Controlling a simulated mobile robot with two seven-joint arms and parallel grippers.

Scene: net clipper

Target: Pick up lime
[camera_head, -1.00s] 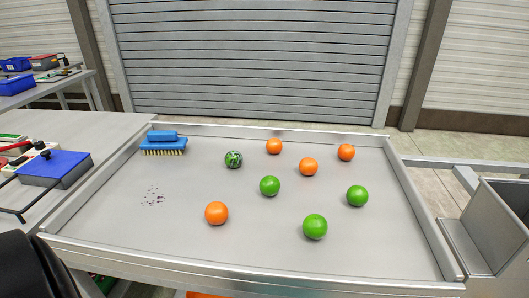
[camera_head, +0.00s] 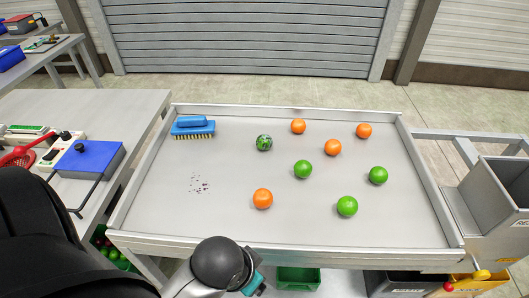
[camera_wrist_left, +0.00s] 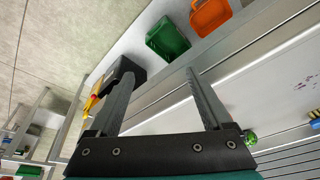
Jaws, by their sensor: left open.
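Three plain green limes lie on the grey tray table (camera_head: 240,225): one near the middle (camera_head: 303,169), one nearer the front (camera_head: 347,206) and one at the right (camera_head: 378,175). A dark-striped green fruit (camera_head: 264,142) lies farther back. My left arm reaches over the front edge in the head view, with only a teal part of its gripper showing. A round green fruit (camera_wrist_left: 250,138) is partly hidden beside the gripper there. My right gripper is not in view.
Several oranges, one at the front (camera_head: 263,199), lie among the limes. A blue brush (camera_head: 193,127) sits at the back left, with dark specks (camera_head: 200,185) before it. Raised rims edge the tray. A green bin (camera_head: 298,279) stands below the front edge; a grey bin stands right.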

